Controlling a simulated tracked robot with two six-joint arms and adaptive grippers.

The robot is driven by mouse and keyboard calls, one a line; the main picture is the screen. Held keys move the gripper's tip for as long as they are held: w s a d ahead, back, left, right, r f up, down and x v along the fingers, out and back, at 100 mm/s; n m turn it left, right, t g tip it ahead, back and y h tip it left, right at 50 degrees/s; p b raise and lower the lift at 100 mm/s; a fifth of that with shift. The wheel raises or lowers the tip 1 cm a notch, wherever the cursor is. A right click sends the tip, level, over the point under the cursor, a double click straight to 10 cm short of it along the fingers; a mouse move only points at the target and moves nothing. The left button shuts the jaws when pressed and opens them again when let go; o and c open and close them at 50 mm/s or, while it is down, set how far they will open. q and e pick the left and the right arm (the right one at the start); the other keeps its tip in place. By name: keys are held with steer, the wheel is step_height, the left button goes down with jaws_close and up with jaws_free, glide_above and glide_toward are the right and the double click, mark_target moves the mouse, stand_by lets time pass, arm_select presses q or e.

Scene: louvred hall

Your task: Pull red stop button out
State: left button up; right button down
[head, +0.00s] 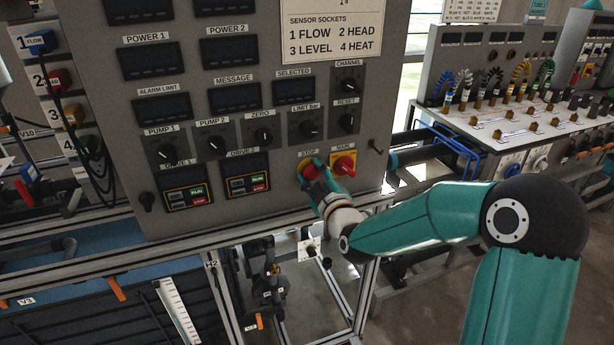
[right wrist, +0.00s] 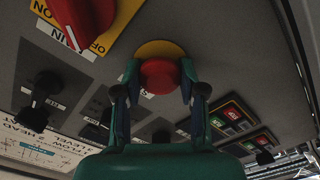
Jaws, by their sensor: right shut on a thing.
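The red stop button (head: 309,171) sits on a yellow disc under the STOP label, low on the grey control panel. My right gripper (head: 317,174) is at the button and covers part of it in the head view. In the right wrist view the red button (right wrist: 159,76) on its yellow disc (right wrist: 160,49) lies between the two fingers of my right gripper (right wrist: 160,80), which are shut on its sides. I cannot tell whether the button is pushed in or out. My left gripper is not in view.
The red MAIN switch (head: 343,165) on its yellow plate is just right of the button. Black knobs (head: 310,129) are above it, and drive modules (head: 246,178) to the left. A bench with coloured cables (head: 505,105) stands at the right.

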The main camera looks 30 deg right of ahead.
mark_target(313, 175)
steer(key=c, duration=0.6)
jaws_free()
steer(key=shift+w+f, duration=0.1)
steer(key=shift+s+a+b, duration=0.1)
steer(key=shift+s+b, duration=0.2)
steer(key=shift+s, duration=0.15)
steer(key=b+v, duration=0.2)
steer(key=v, duration=0.3)
steer(key=shift+s+a, duration=0.15)
steer(key=shift+s, duration=0.45)
